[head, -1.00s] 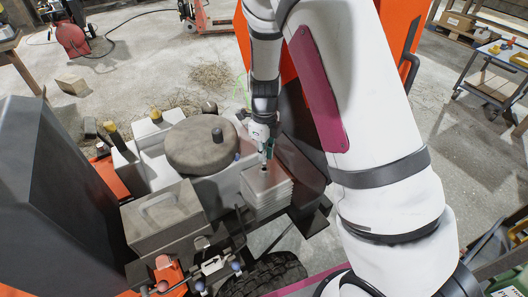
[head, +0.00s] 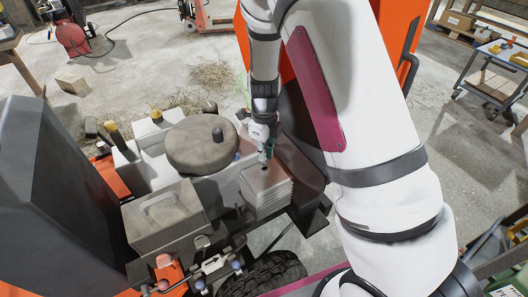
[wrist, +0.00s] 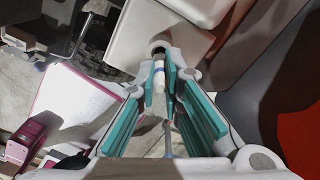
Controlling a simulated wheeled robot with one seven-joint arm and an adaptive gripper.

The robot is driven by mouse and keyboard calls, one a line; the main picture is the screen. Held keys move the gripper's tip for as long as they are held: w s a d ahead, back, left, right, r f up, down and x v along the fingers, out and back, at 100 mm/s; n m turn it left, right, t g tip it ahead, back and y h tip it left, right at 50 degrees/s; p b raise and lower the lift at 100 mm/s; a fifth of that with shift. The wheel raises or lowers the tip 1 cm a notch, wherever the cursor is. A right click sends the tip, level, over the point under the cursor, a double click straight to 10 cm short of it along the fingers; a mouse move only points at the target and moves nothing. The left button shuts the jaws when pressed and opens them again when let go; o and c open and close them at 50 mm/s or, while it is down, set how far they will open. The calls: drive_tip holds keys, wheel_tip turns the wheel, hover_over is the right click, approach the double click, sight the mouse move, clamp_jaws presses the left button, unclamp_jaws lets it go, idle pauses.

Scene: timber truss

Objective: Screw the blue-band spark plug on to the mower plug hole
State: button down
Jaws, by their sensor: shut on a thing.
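My gripper (wrist: 162,88) has teal finger pads and is shut on the blue-band spark plug (wrist: 158,72), a small white body with a blue band. The plug points away from the wrist toward a pale round ring with a dark centre (wrist: 159,46), which looks like the mower plug hole; I cannot tell whether they touch. In the head view my gripper (head: 265,152) hangs just above the top of the pale finned engine block (head: 266,196). A small dark spot shows on that top under the fingertips. The plug itself is too small to make out there.
The round engine cover (head: 201,146) and a boxy grey housing (head: 163,217) stand left of the finned block. A dark tyre (head: 264,274) is in front of it. An orange panel stands behind my arm. A wheeled cart (head: 494,75) is far right.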

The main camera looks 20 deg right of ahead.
drive_tip(key=shift+f, duration=0.2)
drive_tip(key=shift+f+b, duration=0.3)
drive_tip(key=shift+f, duration=0.05)
drive_tip(key=shift+f+b, duration=0.4)
drive_tip(key=shift+f, duration=0.3)
drive_tip(key=c, duration=1.6)
unclamp_jaws()
drive_tip(key=shift+c, duration=0.2)
drive_tip(key=shift+r, duration=0.15)
